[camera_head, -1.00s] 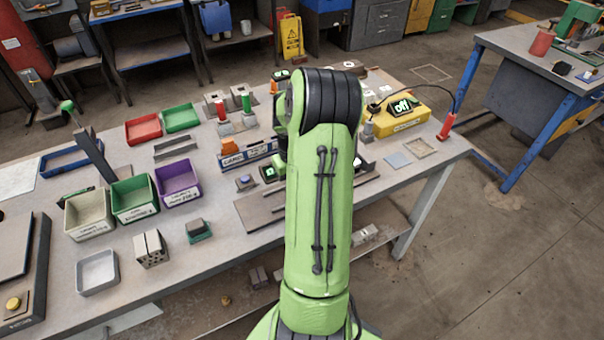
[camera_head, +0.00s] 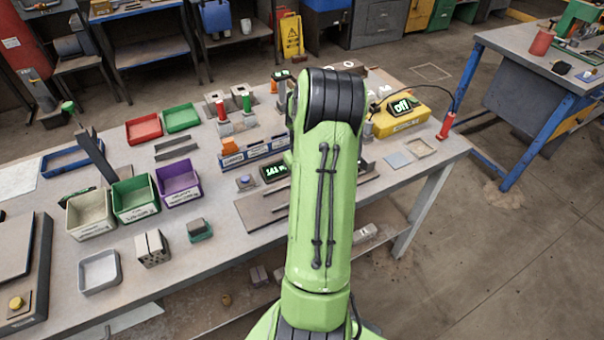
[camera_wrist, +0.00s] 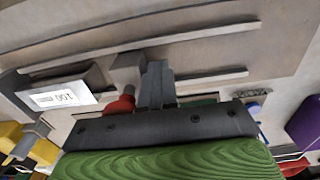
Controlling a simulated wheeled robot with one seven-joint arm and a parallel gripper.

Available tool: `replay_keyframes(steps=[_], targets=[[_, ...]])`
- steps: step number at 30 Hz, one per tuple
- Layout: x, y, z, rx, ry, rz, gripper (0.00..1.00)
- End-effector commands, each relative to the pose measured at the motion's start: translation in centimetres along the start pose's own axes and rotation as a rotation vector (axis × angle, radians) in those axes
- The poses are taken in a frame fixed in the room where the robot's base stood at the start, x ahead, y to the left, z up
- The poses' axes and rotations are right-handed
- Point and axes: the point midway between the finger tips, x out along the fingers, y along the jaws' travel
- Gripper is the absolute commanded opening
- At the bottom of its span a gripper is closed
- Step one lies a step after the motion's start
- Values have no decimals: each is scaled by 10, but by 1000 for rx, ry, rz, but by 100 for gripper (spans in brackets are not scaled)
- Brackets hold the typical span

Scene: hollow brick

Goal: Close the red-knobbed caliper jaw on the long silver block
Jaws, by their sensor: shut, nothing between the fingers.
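The red knob (camera_wrist: 124,104) shows in the wrist view, beside a grey block-shaped piece (camera_wrist: 128,68) that looks like the jaw. My gripper (camera_wrist: 156,70) has its dark fingers together just right of the knob and this piece. The fingers appear empty; whether they touch the piece, I cannot tell. Long metal rails (camera_wrist: 205,35) run across the plate beyond.
A lit display (camera_head: 275,171) stands left of my arm. A blue-fronted rack (camera_head: 255,153) is behind it. A purple bin (camera_head: 178,182) and green bin (camera_head: 135,199) stand to the left. A yellow box (camera_head: 400,115) with a cable is at the right.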

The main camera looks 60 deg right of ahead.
Motion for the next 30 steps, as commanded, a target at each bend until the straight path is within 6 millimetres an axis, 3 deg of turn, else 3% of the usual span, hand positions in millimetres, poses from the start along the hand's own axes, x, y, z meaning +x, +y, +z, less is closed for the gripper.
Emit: replay_keyframes(steps=[30], targets=[[0,31,0,1,0,0,0]])
